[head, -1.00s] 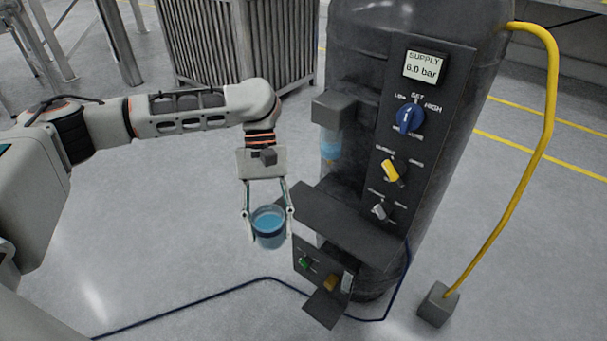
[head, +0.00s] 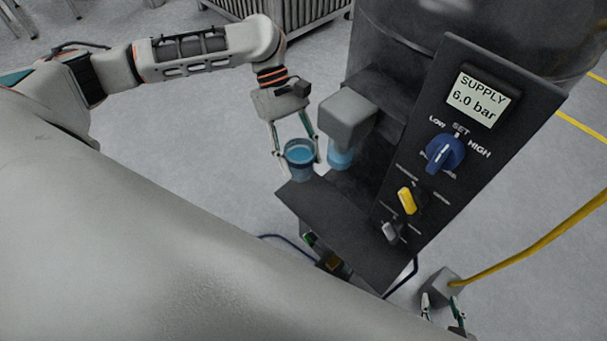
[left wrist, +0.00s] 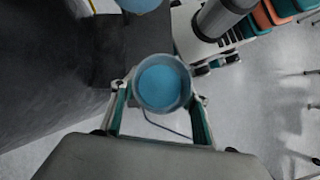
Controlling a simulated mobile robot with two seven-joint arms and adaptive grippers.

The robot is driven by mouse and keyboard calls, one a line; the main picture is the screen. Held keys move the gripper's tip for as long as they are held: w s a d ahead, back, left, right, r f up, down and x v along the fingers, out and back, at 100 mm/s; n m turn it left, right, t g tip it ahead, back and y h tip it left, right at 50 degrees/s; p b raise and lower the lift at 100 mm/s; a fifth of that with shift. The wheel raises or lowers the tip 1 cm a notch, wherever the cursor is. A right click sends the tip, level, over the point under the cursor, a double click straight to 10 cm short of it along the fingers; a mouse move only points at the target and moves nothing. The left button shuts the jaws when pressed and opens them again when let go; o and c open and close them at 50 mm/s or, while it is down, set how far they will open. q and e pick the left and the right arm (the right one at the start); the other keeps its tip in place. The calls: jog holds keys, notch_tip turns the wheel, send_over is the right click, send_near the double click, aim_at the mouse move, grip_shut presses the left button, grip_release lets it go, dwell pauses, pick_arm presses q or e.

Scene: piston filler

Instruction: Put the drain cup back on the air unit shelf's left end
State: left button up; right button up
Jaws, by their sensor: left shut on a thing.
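The drain cup (head: 300,165), a small round cup with blue inside, is between the fingers of my left gripper (head: 299,158), which is shut on it. In the head view the cup appears upright at the left end of the dark air unit shelf (head: 340,225); I cannot tell whether it touches the shelf. In the left wrist view the cup (left wrist: 162,85) sits between the fingertips, with dark surfaces of the unit to the left and floor to the right. My right gripper (head: 442,303) shows at the lower right, fingers apart and empty.
A grey housing with a blue bowl (head: 341,154) hangs close right of the cup, above the shelf. The panel (head: 465,150) with knobs and a 6.0 bar display rises at the right. A yellow hose (head: 540,237) runs to a floor box. Open floor lies left of the shelf.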

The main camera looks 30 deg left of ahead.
aim_at(300, 169)
pick_arm(q)
notch_tip(300, 169, down, 4)
jog(key=shift+s, duration=0.15)
notch_tip(300, 169, down, 4)
jog(key=shift+f, duration=0.1)
pick_arm(e)
jog(key=shift+s+d+f, duration=0.1)
jog(key=shift+s, duration=0.1)
pick_arm(q)
jog(key=o, duration=1.3)
jog(key=shift+f, duration=0.1)
pick_arm(e)
jog(key=shift+w, duration=0.1)
pick_arm(q)
jog(key=v, duration=1.2)
